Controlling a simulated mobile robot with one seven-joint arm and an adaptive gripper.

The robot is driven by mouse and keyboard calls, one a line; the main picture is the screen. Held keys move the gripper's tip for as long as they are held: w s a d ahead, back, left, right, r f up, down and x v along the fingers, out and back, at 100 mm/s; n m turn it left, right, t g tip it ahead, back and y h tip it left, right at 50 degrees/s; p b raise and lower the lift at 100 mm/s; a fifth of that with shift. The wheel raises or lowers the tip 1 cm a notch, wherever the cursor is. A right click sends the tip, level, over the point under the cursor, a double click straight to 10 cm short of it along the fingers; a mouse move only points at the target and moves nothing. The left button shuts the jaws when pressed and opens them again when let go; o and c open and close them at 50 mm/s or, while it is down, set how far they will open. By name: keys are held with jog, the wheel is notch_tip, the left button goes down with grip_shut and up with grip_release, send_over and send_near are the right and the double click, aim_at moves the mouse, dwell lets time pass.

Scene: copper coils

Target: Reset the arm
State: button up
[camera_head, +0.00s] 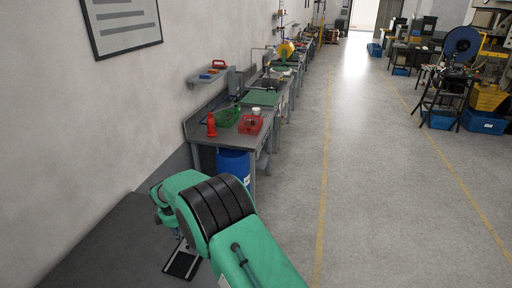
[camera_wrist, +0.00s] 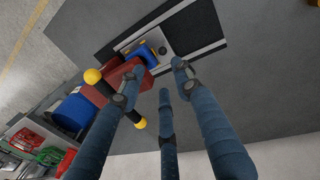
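My gripper (camera_wrist: 155,78) shows in the wrist view as three blue fingers with dark joints, spread apart with nothing clearly between their tips. In the head view my green and black arm reaches over the dark grey surface at lower left, and its gripper is mostly hidden. In the wrist view a reddish-brown block (camera_wrist: 123,76) with a dark bar and yellow balls at its ends lies partly behind the left finger. A blue part (camera_wrist: 148,54) adjoins it, by a light plate with a black pad (camera_wrist: 186,28). The plate also shows in the head view (camera_head: 181,263).
A workbench (camera_head: 203,133) along the left wall carries a red bin (camera_head: 250,124), a green basket (camera_head: 227,117) and a red bottle-like object (camera_head: 211,126). A blue barrel (camera_head: 233,164) stands under it.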

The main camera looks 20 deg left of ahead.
jog(key=shift+r, duration=0.1)
